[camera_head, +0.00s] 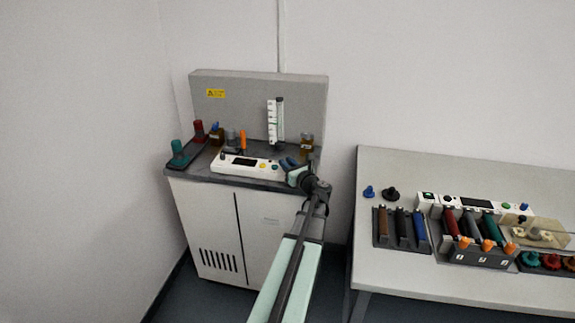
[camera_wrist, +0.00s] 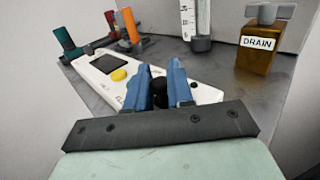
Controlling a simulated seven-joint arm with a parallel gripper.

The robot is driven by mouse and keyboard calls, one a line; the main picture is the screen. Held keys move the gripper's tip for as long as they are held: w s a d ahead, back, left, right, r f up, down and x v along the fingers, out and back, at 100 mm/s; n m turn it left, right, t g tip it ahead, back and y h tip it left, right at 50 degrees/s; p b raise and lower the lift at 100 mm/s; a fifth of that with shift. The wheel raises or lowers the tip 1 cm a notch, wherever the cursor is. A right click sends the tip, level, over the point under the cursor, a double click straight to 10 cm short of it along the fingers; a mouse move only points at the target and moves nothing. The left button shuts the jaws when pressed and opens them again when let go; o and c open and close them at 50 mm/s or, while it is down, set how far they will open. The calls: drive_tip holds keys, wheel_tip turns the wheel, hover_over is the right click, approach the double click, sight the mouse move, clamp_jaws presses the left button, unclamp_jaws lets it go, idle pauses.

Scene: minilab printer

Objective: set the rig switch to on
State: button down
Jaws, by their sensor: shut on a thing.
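The white control panel (camera_head: 232,167) lies along the front of the grey bench top. In the wrist view the panel (camera_wrist: 93,74) has a dark display (camera_wrist: 109,63) and a yellow button (camera_wrist: 118,75). My gripper (camera_head: 290,162) reaches over the panel's right end. In the wrist view its two blue fingers (camera_wrist: 154,75) are closed around a small black knob (camera_wrist: 159,88), apparently the rig switch. The fingers and gripper body hide much of the knob and the labels beside it, so its setting cannot be read.
Teal (camera_head: 178,150) and red (camera_head: 199,130) items stand at the left. A separate table (camera_head: 380,280) with racks and knobs stands at the right.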

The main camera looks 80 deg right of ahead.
drive_tip(key=shift+s, duration=1.3)
drive_tip(key=c, duration=1.1)
unclamp_jaws()
drive_tip(key=shift+s+a, duration=0.1)
drive_tip(key=v, duration=1.3)
drive_tip(key=shift+s+a, duration=0.2)
